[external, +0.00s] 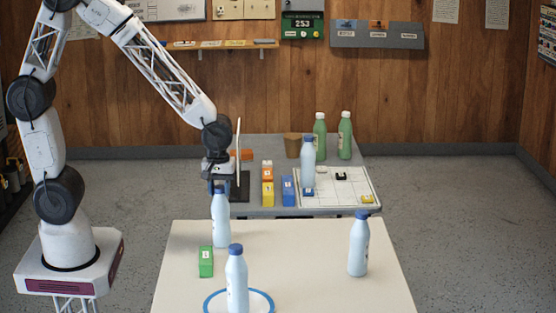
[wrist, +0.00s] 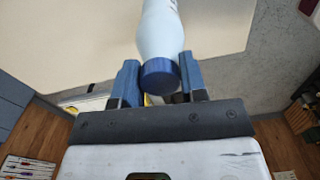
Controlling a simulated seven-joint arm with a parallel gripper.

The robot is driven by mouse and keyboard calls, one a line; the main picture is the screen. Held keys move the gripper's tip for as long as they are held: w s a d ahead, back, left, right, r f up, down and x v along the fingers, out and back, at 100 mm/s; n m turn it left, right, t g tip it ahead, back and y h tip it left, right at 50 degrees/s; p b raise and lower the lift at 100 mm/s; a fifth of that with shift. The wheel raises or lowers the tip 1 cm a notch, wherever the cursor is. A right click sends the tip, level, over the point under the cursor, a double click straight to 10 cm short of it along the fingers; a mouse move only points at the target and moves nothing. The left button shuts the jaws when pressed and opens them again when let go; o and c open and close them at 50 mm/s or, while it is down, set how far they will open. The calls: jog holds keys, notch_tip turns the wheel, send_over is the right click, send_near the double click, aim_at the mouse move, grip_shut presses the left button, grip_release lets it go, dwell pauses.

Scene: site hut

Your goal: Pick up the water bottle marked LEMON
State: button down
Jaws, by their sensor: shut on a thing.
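A pale blue water bottle with a blue cap (external: 220,225) is upright at the back left of the front table. My gripper (external: 218,186) points down at its top and is shut on it at the cap and neck. The wrist view shows the bottle (wrist: 160,30) between my two blue fingers (wrist: 157,82). I cannot tell whether its base touches the table. Similar bottles stand on a blue-rimmed plate at the front (external: 237,280), at the right of the table (external: 358,250) and on the back table (external: 307,155). The lettering on all of them is too small to read.
A green box (external: 205,262) stands close by the held bottle on the front table (external: 300,258). The blue-rimmed plate (external: 266,296) is in front. The back table holds orange, yellow and blue boxes (external: 288,191) and two green bottles (external: 344,138). The table's middle is clear.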

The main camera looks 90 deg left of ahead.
jog(key=shift+r, duration=0.1)
jog(key=shift+r, duration=1.7)
jog(key=s+r, duration=0.1)
jog(key=s, duration=1.5)
jog(key=shift+d+r, duration=0.2)
jog(key=shift+d, duration=0.05)
